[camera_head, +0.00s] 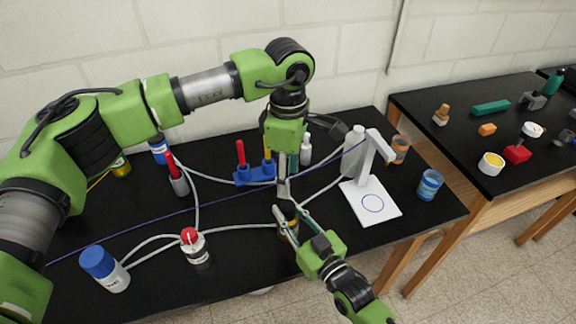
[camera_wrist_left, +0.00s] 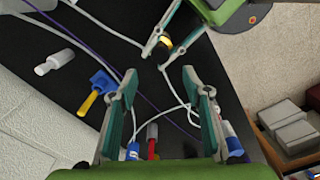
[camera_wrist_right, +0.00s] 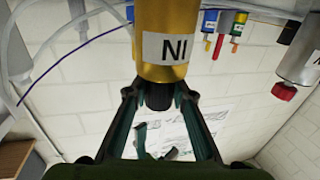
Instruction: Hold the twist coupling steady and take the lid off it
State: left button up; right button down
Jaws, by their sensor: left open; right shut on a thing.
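The twist coupling stands near the front of the black table in the head view (camera_head: 289,233), largely hidden by fingers. In the right wrist view its gold part (camera_wrist_right: 167,25), labelled NI, adjoins a narrower black part (camera_wrist_right: 158,96). My right gripper (camera_head: 288,212) is shut on the coupling, its fingertips at the black part (camera_wrist_right: 158,92). My left gripper (camera_head: 284,190) points down just above and behind the coupling. In the left wrist view its fingers are spread and empty (camera_wrist_left: 160,74), with the coupling's gold (camera_wrist_left: 166,42) ahead, between the right fingers.
A red-capped bottle (camera_head: 197,252) and a blue-capped bottle (camera_head: 105,268) stand to the left. A blue holder (camera_head: 254,175) stands behind. A white stand (camera_head: 371,200) and a blue jar (camera_head: 429,185) are to the right. Pale hoses and a purple cord cross the table.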

aim_at(288, 205)
pick_arm(q)
notch_tip(288, 205, down, 10)
jog(key=m, duration=0.9)
jog(key=shift+s+r+m, duration=0.1)
jog(key=shift+r+m, duration=0.1)
jog(key=shift+m, duration=0.1)
grip_shut()
jog(key=shift+c, duration=0.4)
grip_release()
jog(key=shift+r, duration=0.15)
